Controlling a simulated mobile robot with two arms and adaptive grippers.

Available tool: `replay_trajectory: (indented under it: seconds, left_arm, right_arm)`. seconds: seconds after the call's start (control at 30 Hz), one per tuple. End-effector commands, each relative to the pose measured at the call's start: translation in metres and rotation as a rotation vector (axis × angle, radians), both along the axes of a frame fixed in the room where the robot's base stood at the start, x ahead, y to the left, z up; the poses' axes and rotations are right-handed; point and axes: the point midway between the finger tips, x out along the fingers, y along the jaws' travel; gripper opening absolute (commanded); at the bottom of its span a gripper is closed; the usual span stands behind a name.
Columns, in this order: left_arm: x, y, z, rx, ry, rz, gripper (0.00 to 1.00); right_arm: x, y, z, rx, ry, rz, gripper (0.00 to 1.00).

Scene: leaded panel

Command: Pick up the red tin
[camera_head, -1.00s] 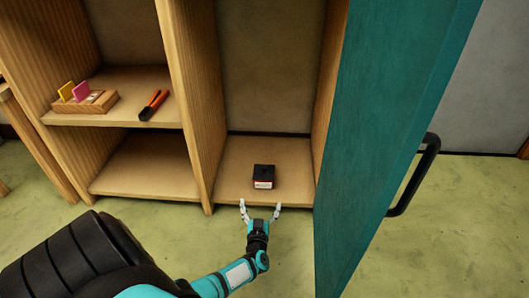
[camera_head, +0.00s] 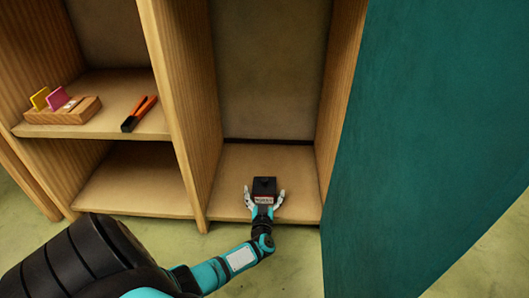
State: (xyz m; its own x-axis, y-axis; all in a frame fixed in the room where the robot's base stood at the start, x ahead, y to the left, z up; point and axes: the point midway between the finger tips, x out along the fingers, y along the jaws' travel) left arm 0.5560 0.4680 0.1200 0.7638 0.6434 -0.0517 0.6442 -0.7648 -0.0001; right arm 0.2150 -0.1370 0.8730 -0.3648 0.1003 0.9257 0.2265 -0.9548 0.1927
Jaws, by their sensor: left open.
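A small dark box (camera_head: 264,184) with a red and white label on its front sits on the bottom shelf (camera_head: 225,180) of the tall right-hand compartment. It looks black on top; no plainly red tin shows. My left gripper (camera_head: 264,193) is open at the front of the box, with one finger on each side of it. Whether the fingers touch the box, I cannot tell. My right gripper is not in view.
A teal door (camera_head: 430,130) stands open on the right. A wooden divider (camera_head: 187,100) bounds the compartment on the left. Beyond it, a wooden card holder (camera_head: 75,115) and an orange-and-black tool (camera_head: 138,114) lie on the upper shelf; the shelf below is empty.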

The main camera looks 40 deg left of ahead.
Motion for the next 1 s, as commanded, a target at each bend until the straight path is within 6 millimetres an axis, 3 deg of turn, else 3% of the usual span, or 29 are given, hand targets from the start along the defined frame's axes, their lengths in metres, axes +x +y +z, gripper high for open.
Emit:
replay_trajectory:
  seconds: [0.2,0.8,1.0]
  left_arm:
    - [0.0002,0.0000,0.0005,0.000,0.000,0.000,0.99]
    - [0.0000,0.0000,0.0002,0.000,0.000,0.000,0.21]
    - [0.0007,0.0004,0.0020,0.001,-0.003,0.001,0.21]
  right_arm:
    - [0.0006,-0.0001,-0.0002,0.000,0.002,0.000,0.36]
    - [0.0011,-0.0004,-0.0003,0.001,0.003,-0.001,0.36]
    - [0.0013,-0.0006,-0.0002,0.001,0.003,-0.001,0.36]
